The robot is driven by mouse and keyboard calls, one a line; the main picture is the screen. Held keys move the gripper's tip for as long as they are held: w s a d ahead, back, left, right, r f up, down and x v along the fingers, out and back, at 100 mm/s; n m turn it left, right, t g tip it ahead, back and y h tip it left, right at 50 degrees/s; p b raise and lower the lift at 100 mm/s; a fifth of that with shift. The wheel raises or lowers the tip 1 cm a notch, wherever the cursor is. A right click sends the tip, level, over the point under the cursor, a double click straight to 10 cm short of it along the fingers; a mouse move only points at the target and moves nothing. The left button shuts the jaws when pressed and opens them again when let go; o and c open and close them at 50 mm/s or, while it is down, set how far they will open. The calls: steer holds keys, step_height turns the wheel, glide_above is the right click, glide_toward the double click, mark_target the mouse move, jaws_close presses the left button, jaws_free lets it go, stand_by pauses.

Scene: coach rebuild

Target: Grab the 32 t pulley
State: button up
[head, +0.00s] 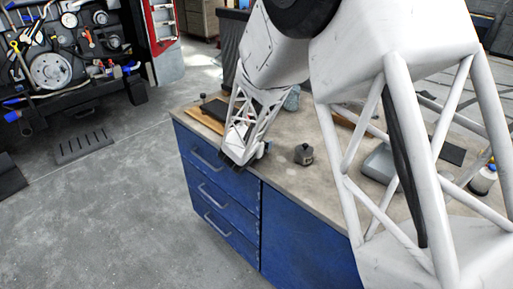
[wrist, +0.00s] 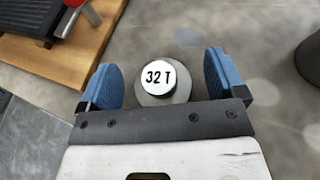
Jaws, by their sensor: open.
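The 32 t pulley (wrist: 160,78) shows in the wrist view as a grey round piece with a white top marked "32 T". It sits on the worktop between the two blue fingers of my gripper (wrist: 162,82), which are open with a gap on each side of it. Part of its lower side is close to the dark gripper bar. In the head view my gripper (head: 240,158) is low over the left front edge of the blue workbench, and the pulley is hidden there.
A dark knobbed weight-like piece (head: 304,154) stands on the worktop (head: 285,178) to the right; a dark round thing is at the wrist view's right edge (wrist: 311,60). A wooden board (wrist: 100,45) with a dark and red item lies at upper left.

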steer(key=shift+c, duration=0.2)
steer(key=c, duration=1)
steer(key=shift+r, duration=0.15)
steer(key=shift+c, duration=0.2)
steer(key=shift+r, duration=0.85)
steer(key=shift+s+r, duration=0.15)
steer(key=shift+r, duration=0.75)
steer(key=s+d+r, duration=0.1)
steer(key=s+d, duration=0.2)
steer(key=s, duration=1.2)
steer(key=shift+s+d+r, duration=0.15)
steer(key=shift+d, duration=0.05)
